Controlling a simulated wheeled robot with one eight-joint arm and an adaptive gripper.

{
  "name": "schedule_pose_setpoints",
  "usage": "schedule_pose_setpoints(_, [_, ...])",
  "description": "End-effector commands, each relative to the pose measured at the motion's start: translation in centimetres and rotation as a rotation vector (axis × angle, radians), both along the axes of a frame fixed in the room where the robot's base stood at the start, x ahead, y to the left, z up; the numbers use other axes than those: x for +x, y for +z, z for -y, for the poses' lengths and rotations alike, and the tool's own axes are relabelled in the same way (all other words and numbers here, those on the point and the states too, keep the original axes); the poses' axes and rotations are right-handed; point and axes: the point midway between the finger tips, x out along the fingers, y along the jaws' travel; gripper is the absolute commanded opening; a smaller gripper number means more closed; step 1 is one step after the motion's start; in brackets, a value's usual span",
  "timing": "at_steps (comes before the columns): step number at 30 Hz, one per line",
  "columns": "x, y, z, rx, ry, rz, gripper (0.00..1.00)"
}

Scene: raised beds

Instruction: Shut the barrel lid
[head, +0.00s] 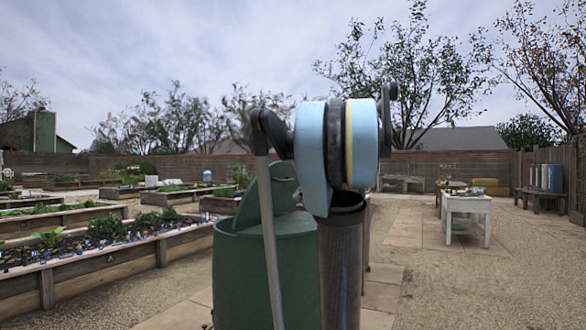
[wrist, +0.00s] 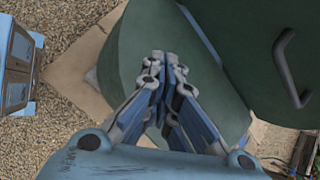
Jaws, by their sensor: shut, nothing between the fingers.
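The green barrel (head: 265,275) stands in front of me in the head view, partly hidden by my arm. Its green lid (head: 262,198) is up, tilted steeply above the barrel's top. In the wrist view the lid (wrist: 245,50) fills the upper right, with a dark bar handle (wrist: 285,70) on it. Another green barrel surface (wrist: 135,45) lies behind and left of the fingers. My gripper (wrist: 165,58) is shut and empty, over the green surface and left of the handle. I cannot tell whether the fingertips touch it. The fingers are hidden in the head view.
Wooden raised beds (head: 110,255) with plants run along the left. A white table (head: 466,215) and a bench with coloured containers (head: 545,180) stand to the right. Gravel and pale paving slabs (head: 403,232) leave open ground on the right.

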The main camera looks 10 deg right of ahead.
Motion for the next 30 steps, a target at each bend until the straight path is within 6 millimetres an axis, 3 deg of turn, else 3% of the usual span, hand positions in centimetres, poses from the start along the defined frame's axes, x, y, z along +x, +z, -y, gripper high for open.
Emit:
schedule_pose_setpoints(1, [1.7,2.2,1.3,0.057,-0.065,-0.022,0.00])
schedule_pose_setpoints(6, [6.3,8.5,4.9,0.254,-0.259,-0.101,0.00])
schedule_pose_setpoints(13, [9.8,13.8,8.7,0.443,-0.416,-0.179,0.00])
schedule_pose_setpoints(20, [10.9,15.0,9.4,0.498,-0.455,-0.204,0.00])
schedule_pose_setpoints(30, [13.4,12.4,5.8,0.496,-0.451,-0.204,0.00])
